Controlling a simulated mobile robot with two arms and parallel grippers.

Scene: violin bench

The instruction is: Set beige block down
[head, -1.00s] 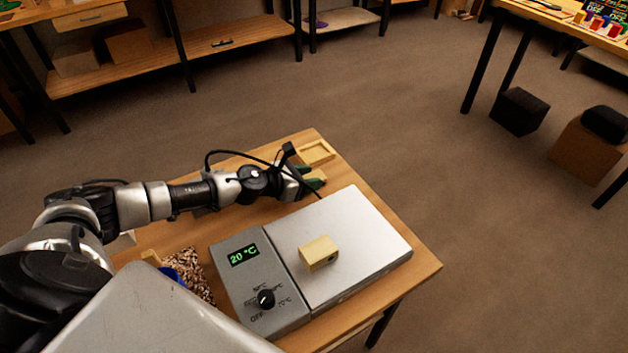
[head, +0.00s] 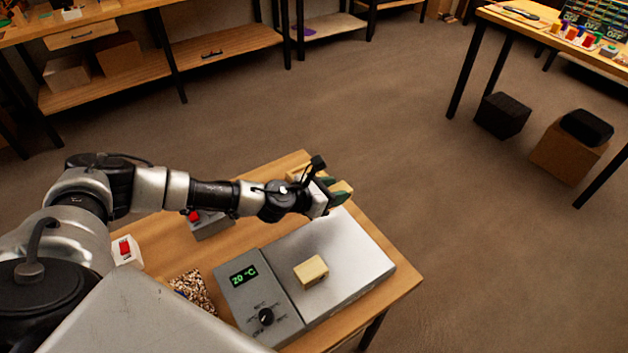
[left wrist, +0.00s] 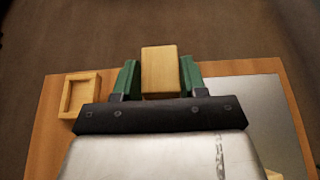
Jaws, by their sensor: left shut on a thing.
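My left gripper (head: 334,192) is above the table, near the far corner of the hotplate. Its green fingers are shut on a beige block (left wrist: 160,70), which shows between the fingertips in the left wrist view; in the head view a corner of this held block (head: 343,187) shows past the fingers. A second beige block (head: 311,270) rests on the bare metal top of the hotplate (head: 345,262). My right gripper is not in view.
A shallow wooden tray (left wrist: 81,95) lies on the table (head: 408,290), left of my gripper in the wrist view. The hotplate's control panel (head: 258,295) reads 20 °C. Boxes with red switches (head: 127,252) and speckled granules (head: 193,290) are nearby.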

